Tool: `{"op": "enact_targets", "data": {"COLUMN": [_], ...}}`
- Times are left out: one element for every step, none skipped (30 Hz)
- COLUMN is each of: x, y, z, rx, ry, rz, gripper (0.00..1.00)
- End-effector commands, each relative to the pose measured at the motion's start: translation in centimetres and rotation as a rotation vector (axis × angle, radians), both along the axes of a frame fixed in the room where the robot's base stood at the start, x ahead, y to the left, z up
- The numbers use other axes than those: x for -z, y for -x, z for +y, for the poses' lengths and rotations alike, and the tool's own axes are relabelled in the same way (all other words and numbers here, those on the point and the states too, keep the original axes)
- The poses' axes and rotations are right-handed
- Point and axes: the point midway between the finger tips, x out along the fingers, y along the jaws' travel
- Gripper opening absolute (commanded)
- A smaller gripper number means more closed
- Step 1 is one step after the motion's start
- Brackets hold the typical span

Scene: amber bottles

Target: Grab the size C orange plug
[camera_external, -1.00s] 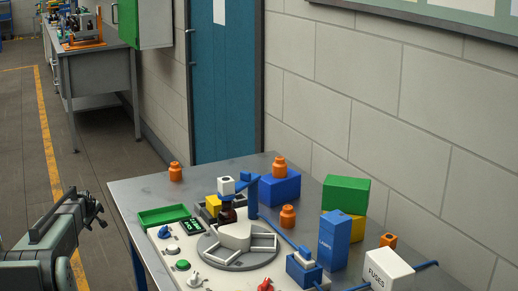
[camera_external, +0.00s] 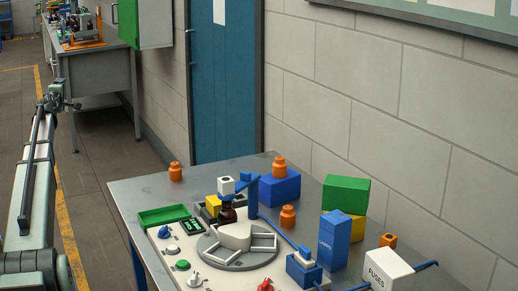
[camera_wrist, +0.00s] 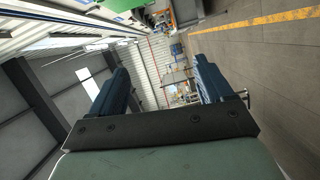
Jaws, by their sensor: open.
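Several orange pieces are on the metal workbench. One orange plug (camera_external: 175,172) stands at the far left corner. Another orange plug (camera_external: 279,167) sits on top of a blue block (camera_external: 279,188). A third orange plug (camera_external: 288,216) stands in front of that block. No size letters are legible, so I cannot tell which is size C. My gripper (camera_external: 56,98) is raised at the left, well away from the bench. In the wrist view its two dark blue fingers (camera_wrist: 163,75) are spread, with nothing between them. No plug shows in the wrist view.
A green tray (camera_external: 164,215) lies at left.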

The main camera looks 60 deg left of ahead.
Motion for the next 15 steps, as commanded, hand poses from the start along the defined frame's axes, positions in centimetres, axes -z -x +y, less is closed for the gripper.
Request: {"op": "enact_targets", "data": {"x": [-1.8,-2.7,-3.8,-4.6,-5.4,-6.3,-7.0,-7.4,-7.5,-7.5,-7.5,-7.3,-7.1,-6.8,-6.5], "y": [-0.1,-0.3,-0.6,-1.0,-1.5,-2.6,-3.6,-4.8,-6.4,-7.5,-8.7,-10.3,-11.6,-12.8,-14.7], "z": [-0.4,-0.6,-0.9,-1.2,-1.6,-2.1,-2.6,-3.1,-3.7,-4.1,-4.6,-5.3,-5.8,-6.3,-7.2], "rx": [0.003,0.006,0.013,0.019,0.027,0.045,0.062,0.082,0.108,0.126,0.147,0.173,0.194,0.216,0.248], "ry": [-0.019,-0.028,-0.037,-0.044,-0.05,-0.054,-0.055,-0.052,-0.046,-0.038,-0.031,-0.021,-0.013,-0.003,0.01], "rz": [-0.018,-0.026,-0.036,-0.043,-0.047,-0.049,-0.046,-0.039,-0.026,-0.015,-0.003,0.016,0.033,0.05,0.075], "gripper": [0.8,0.8,0.8,0.8,0.8,0.8,0.8,0.8,0.8,0.8,0.8,0.8,0.8,0.8,0.8]}}
